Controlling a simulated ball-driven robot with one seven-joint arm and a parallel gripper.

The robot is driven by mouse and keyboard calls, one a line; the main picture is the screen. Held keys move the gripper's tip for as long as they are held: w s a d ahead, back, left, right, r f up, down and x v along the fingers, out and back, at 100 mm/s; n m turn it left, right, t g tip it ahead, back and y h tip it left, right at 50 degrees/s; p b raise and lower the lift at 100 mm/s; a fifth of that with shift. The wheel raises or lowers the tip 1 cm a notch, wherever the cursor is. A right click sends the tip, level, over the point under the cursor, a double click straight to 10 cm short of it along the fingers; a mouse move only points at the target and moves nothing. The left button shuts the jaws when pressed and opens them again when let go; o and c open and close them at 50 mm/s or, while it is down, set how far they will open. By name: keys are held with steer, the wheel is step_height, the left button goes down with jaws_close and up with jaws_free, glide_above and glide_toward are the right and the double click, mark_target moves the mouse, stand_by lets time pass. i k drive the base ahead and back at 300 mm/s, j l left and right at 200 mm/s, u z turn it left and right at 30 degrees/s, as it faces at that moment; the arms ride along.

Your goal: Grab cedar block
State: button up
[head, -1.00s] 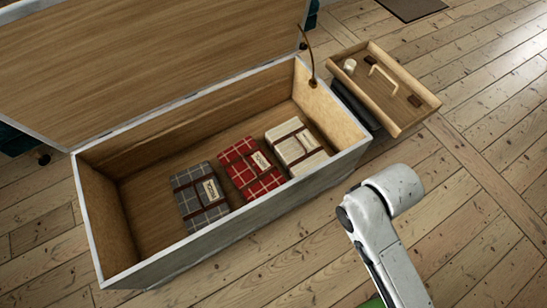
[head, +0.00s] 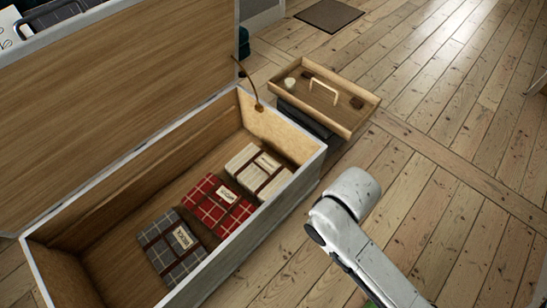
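A shallow wooden tray (head: 347,121) stands beyond the right end of an open chest (head: 288,195). Two small brown pieces lie in it: one brown block (head: 357,102) near its right end and another brown piece (head: 306,75) near its back edge. Either could be the cedar block; they are too small to tell. A small whitish object (head: 290,83) sits at the tray's left end, and a pale handle (head: 323,83) arches over the middle. My arm's white link shows at the lower right, apart from chest and tray. My gripper is not in view.
The chest's lid stands open at the left. Inside lie a grey plaid bundle (head: 170,250), a red plaid bundle (head: 215,205) and a cream bundle (head: 258,171), each strapped. A dark mat (head: 329,15) lies at the back. Floorboards at the right are clear.

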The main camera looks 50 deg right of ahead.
mark_target(354, 101)
steer(key=i+l, duration=0.35)
steer(key=l, duration=0.25)
steer(key=i+l+z, duration=0.1)
steer(key=i+l, duration=0.3)
steer(key=l, duration=0.2)
steer(key=i+l, duration=0.4)
steer(key=l, duration=0.15)
steer(key=i+l, duration=0.4)
steer(key=l, duration=0.2)
steer(key=k+z, duration=0.05)
